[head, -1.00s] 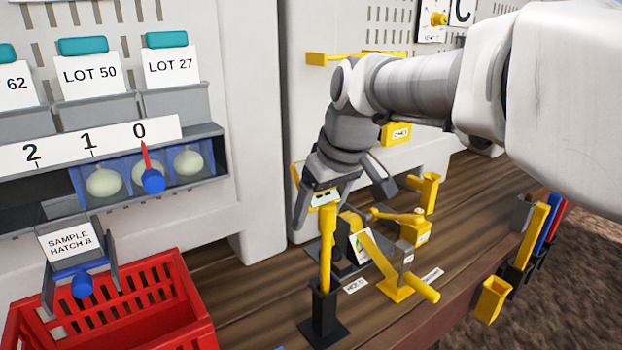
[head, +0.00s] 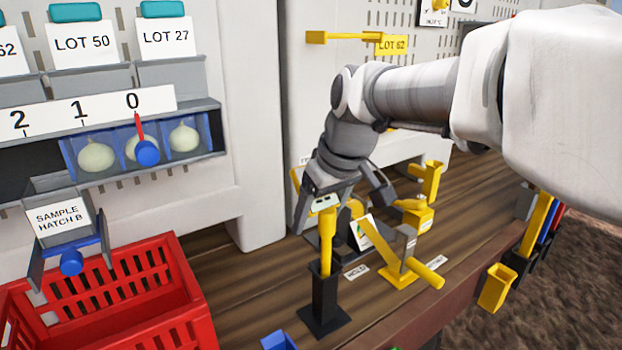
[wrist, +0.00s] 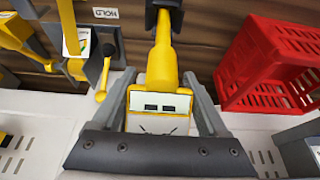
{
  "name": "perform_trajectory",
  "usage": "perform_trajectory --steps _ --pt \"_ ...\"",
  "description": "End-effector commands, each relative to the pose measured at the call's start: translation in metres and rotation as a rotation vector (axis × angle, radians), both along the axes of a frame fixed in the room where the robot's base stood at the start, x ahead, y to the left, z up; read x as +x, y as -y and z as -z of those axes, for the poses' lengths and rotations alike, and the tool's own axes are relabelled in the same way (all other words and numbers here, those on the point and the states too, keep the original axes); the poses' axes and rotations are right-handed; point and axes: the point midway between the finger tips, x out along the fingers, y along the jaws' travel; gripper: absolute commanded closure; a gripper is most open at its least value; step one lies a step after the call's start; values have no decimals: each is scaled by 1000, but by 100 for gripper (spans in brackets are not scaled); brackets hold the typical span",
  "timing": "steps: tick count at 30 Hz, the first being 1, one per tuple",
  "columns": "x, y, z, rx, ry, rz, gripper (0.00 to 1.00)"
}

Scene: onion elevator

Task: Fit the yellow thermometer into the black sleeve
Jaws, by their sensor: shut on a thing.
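The sleeve stands upright on a square black base on the wooden bench. It also shows at the top of the wrist view (wrist: 166,13).
Just right of the sleeve are a yellow stand with a slanted bar (head: 400,272) and a HOLD label (head: 357,271). A red crate (head: 110,280) stands to the left. Coloured holders line the bench's right edge.

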Motion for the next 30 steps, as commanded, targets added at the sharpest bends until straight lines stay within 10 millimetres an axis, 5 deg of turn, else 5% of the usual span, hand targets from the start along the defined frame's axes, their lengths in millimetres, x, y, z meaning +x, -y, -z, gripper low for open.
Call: perform_trajectory --steps 15,28,29,30 --pt "0 0 27 1 1 0 100" --pt "0 0 29 1 1 0 100" --pt "0 0 29 1 1 0 18" --pt "0 0 29 1 1 0 11"
